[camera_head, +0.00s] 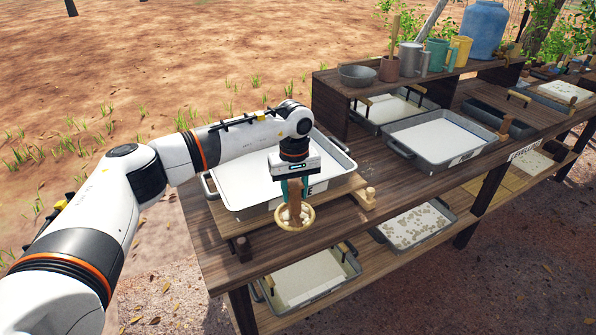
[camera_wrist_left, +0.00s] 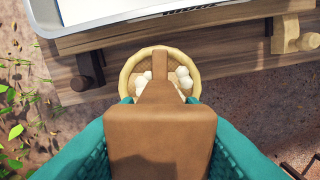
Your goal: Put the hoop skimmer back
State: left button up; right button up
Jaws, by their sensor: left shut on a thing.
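My left gripper (camera_head: 293,188) is shut on the brown handle (camera_wrist_left: 160,135) of the hoop skimmer (camera_head: 279,222). The skimmer's round tan hoop shows over the table's front edge, and its rim also shows in the left wrist view (camera_wrist_left: 126,76). Several white lumps (camera_wrist_left: 183,78) lie in the hoop, beside the handle. A dark wooden peg (camera_head: 243,248) stands to the left of the hoop at the front edge, and it shows in the left wrist view (camera_wrist_left: 88,72). A pale wooden peg piece (camera_head: 368,197) is to the right. The gripper hides part of the handle. My right gripper is not in view.
A metal tray of white liquid (camera_head: 235,185) sits behind the gripper on the wooden table (camera_head: 215,240). Other trays (camera_head: 310,278) lie on the lower shelf.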

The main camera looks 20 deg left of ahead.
pick_arm(q)
jog(key=s+d+f+m, duration=0.2)
jog(key=s+f, duration=0.3)
jog(key=s, duration=0.4)
jog(key=s+d+f+m, duration=0.2)
jog(key=s+f, duration=0.3)
jog(key=s, duration=0.4)
jog(key=s+d+f+m, duration=0.2)
jog(key=s+f+m, duration=0.2)
jog(key=s, duration=0.5)
jog(key=shift+d+f, duration=0.15)
jog(key=shift+f, duration=0.7)
